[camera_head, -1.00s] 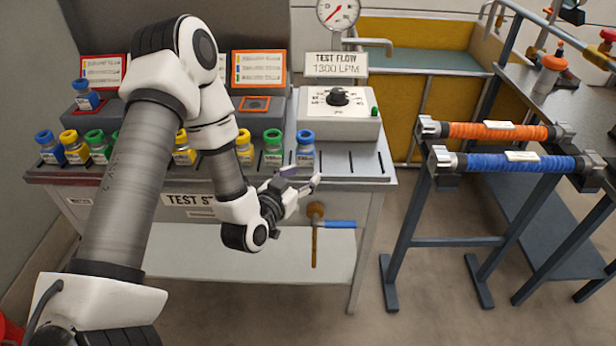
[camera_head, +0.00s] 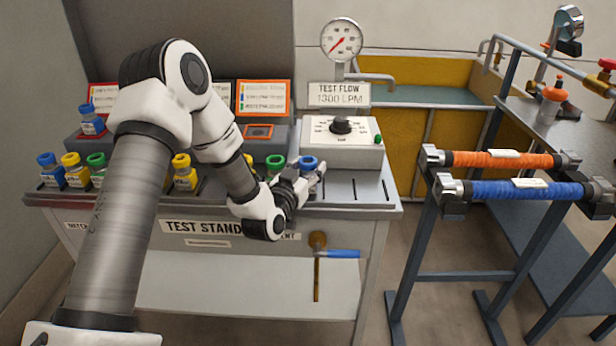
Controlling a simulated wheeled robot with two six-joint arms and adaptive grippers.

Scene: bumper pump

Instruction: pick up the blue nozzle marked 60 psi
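Blue-capped nozzles stand in three places: one at the right end of the front row (camera_head: 308,163), one at its left end (camera_head: 49,170), and one on a raised grey block (camera_head: 91,122). Their small labels are too small to read, so I cannot tell which is marked 60 psi. My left gripper (camera_head: 309,180) is at the right-end blue nozzle and hides its lower body. I cannot tell whether the fingers touch it or how far apart they are. My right gripper is not in view.
Yellow (camera_head: 185,172) and green (camera_head: 96,168) nozzles share the row on the test stand (camera_head: 360,205); my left arm hides some. A dial box (camera_head: 342,145) stands behind the gripper. Slots to the right are empty. Orange (camera_head: 500,159) and blue (camera_head: 520,190) hoses lie on a rack at right.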

